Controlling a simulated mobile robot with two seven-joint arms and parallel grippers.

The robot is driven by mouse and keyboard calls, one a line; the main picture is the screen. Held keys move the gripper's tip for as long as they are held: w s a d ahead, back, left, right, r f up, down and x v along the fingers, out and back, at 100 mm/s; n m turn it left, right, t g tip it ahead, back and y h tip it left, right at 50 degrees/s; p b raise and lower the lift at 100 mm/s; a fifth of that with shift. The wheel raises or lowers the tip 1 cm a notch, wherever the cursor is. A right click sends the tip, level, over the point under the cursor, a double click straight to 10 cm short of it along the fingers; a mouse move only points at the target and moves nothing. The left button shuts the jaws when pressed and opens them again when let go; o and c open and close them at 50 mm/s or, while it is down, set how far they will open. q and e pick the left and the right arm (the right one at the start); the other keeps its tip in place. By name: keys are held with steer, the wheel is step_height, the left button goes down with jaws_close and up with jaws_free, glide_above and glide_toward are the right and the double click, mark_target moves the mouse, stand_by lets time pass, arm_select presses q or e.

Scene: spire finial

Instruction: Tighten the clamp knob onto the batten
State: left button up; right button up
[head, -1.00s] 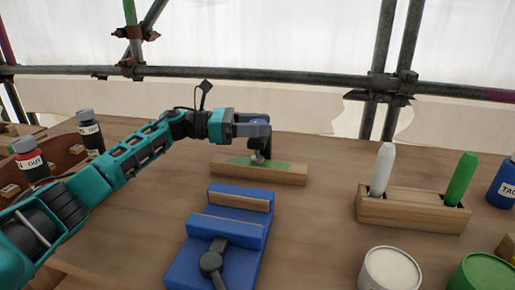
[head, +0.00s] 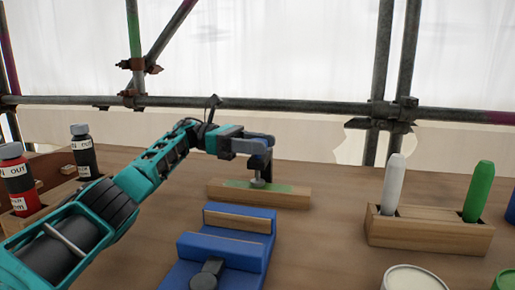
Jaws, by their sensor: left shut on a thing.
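The batten (head: 290,196) is a wooden strip with a green patch on its top, lying on the bench beyond the blue vise. A dark clamp with a grey foot (head: 258,182) stands at the batten's green patch. My left gripper (head: 262,146) is at the top of this clamp, shut on its upper part. The fingers hide most of the knob, so I cannot tell how tight it is. The foot looks to be on or very close to the batten's top. My right gripper is not in view.
A blue vise (head: 225,243) stands in front of the batten. A wooden holder (head: 425,232) with a white and a green marker is at right. Bottles (head: 83,150) stand in a crate at left. Scaffold poles (head: 250,102) run behind the bench.

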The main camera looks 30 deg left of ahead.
arm_select(q)
steer(key=shift+d+r, duration=0.1)
steer(key=shift+r, duration=0.05)
steer(key=o, duration=0.7)
steer(key=shift+o, duration=1.4)
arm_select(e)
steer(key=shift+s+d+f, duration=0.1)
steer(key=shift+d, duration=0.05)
arm_select(q)
step_height(320, 180, up, 20)
steer(key=p, duration=0.7)
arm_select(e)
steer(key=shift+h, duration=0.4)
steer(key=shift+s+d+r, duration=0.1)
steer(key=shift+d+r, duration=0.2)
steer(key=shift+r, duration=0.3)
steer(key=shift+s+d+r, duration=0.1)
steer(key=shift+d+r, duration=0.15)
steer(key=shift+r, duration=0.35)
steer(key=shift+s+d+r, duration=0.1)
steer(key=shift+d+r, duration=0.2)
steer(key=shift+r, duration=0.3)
